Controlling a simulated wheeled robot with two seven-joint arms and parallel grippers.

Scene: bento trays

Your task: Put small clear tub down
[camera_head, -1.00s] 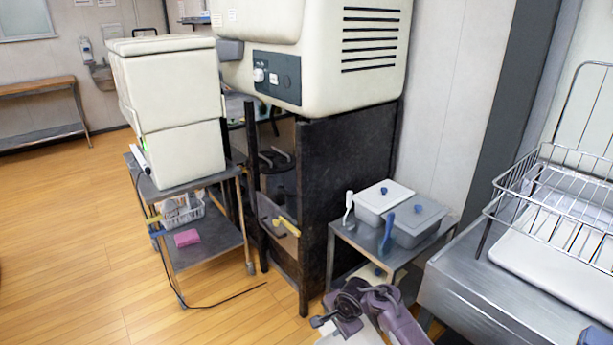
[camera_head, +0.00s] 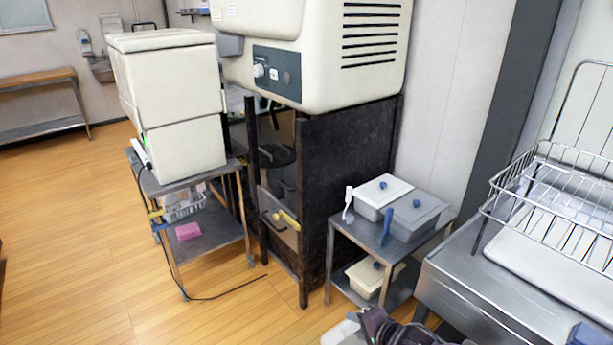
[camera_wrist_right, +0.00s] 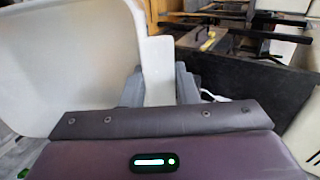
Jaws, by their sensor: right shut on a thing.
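The small clear tub (camera_head: 343,332) shows as a pale, whitish shape at the bottom edge of the head view, partly cut off. My right gripper (camera_head: 368,325) is beside it, also cut off by the bottom edge. In the right wrist view the pale tub (camera_wrist_right: 65,60) fills the left side. The right gripper's fingers (camera_wrist_right: 158,85) are shut on a pale upright part there, which looks like the tub's edge. The tub's underside and contents are hidden. My left gripper is not in view.
A steel counter (camera_head: 455,270) with a wire rack (camera_head: 560,200) stands right. Floor is clear left.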

